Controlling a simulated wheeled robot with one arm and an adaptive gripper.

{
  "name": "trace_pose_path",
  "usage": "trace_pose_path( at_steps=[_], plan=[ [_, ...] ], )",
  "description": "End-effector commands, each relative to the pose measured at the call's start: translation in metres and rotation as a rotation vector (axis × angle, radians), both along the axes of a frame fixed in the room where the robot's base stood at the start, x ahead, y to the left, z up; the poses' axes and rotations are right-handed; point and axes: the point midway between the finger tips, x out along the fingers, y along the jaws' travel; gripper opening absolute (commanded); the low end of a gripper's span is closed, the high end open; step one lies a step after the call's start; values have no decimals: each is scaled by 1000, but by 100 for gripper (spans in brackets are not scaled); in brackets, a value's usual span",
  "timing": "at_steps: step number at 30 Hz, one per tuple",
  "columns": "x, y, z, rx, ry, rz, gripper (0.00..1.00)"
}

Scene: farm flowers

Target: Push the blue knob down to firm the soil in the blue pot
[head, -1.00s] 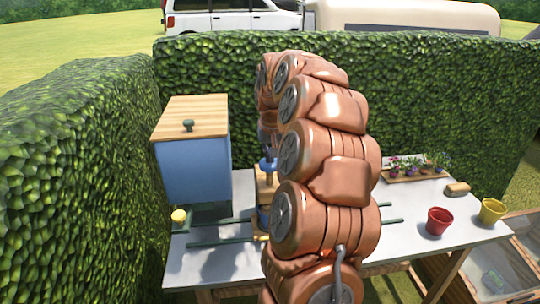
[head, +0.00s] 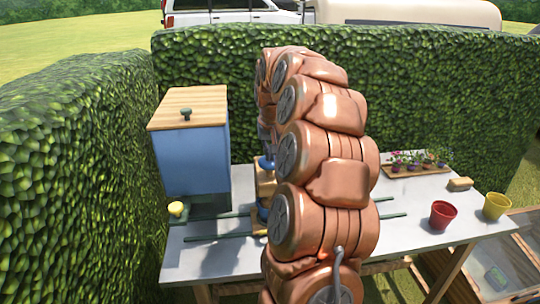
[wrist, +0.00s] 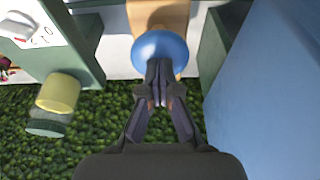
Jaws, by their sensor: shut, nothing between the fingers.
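The blue knob (head: 265,162) shows just left of my arm in the head view, on top of a wooden press, partly hidden. In the wrist view the knob (wrist: 152,47) is a round blue disc in front of a wooden post. My gripper (wrist: 160,73) is shut and empty, its fingertips overlapping the knob's near edge; whether they touch it I cannot tell. The blue pot (head: 263,211) sits low in the press, mostly hidden behind my arm, and its soil is not visible.
A blue box with a wooden lid (head: 190,105) stands close left of the press. Green rails (head: 215,237) cross the white table (head: 210,262). A yellow knob (head: 176,208) is at the left. Red (head: 443,215) and yellow (head: 496,206) pots and a flower tray (head: 416,170) stand right.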

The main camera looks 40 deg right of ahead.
Motion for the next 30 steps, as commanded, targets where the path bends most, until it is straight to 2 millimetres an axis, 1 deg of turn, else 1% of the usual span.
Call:
trace_pose_path(
  at_steps=[1,4,6,9,15,24,30],
  plan=[
    [1,0,10,-2,-4,1,0],
    [2,0,31,-7,-11,1,0],
    [-1,1,37,-7,-9,1,0],
    [-4,4,53,-9,-12,1,0],
    [-10,9,80,-7,-12,2,0],
    [-17,13,111,-9,-12,0,0],
    [-20,16,121,-7,-9,1,0]
  ],
)
